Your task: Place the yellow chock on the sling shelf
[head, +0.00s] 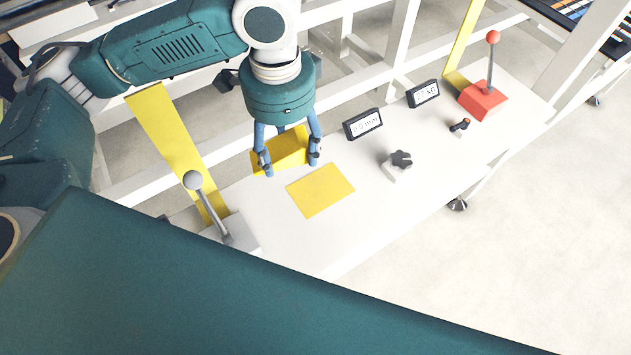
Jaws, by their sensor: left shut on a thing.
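The yellow chock (290,147) is between the fingers of my left gripper (290,164), which is shut on it. The chock is at the back edge of a white shelf-like panel (290,240); I cannot tell if it touches the panel or hangs above it. A flat yellow square (320,190) lies on the panel just in front and to the right of the chock. No label shows which surface is the sling shelf. My right gripper is not in view.
On the panel, a grey-knobbed lever (208,208) stands left, two small displays (363,124) at the back, a dark knob (401,158) in the middle, and a red-based lever (484,98) at right. A white frame is behind. My teal body covers the foreground.

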